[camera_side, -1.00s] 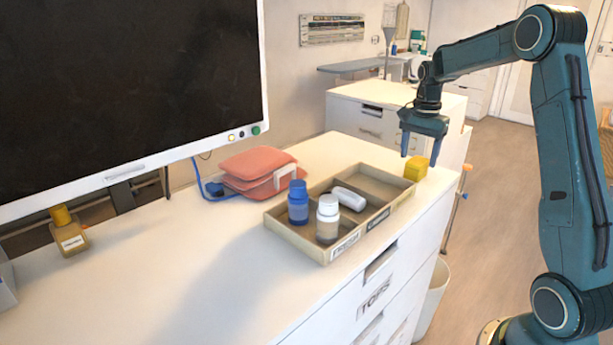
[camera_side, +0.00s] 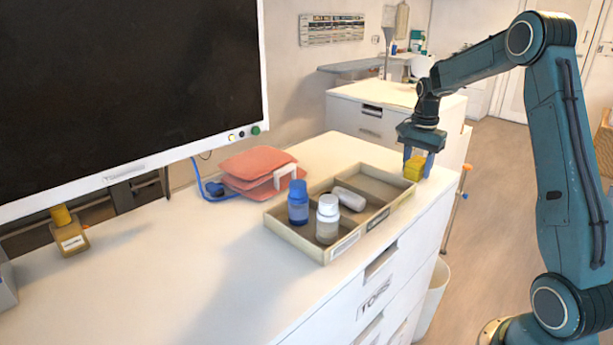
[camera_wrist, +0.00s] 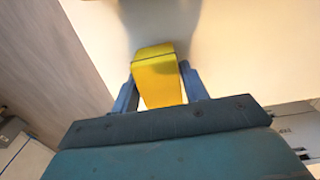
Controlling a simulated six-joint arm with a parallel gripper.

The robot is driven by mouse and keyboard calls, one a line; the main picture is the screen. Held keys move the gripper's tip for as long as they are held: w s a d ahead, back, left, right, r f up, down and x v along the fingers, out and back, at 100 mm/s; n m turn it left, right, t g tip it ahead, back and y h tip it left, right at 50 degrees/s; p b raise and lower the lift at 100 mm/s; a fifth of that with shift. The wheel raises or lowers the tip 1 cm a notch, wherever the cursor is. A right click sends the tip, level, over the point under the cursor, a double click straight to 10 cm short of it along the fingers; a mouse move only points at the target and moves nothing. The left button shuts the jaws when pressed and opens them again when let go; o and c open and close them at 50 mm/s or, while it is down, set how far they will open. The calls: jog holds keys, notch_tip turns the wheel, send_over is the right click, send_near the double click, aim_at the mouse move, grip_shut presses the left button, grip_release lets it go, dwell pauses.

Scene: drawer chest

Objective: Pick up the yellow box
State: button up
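The yellow box (camera_side: 414,168) is at the far right end of the white counter, just beyond the tray's corner. It also shows in the wrist view (camera_wrist: 158,80), between the two blue fingers. My gripper (camera_side: 418,164) points down over the box with one finger on each side. In the wrist view my gripper (camera_wrist: 158,75) has both fingers close against the box's sides, with no clear gap. It looks shut on the box. The box is at about counter height; I cannot tell whether its underside touches the counter.
A beige divided tray (camera_side: 328,254) holds a blue bottle (camera_side: 298,203), a white-capped bottle (camera_side: 327,220) and a lying white bottle (camera_side: 349,198). Red cushions (camera_side: 255,170) lie behind it. A large monitor (camera_side: 130,90) stands at left.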

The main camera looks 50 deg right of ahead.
aim_at(418, 160)
jog(key=c, duration=0.6)
jog(key=shift+o, duration=0.2)
jog(key=shift+r, duration=0.15)
notch_tip(418, 160, up, 20)
dwell(0.7)
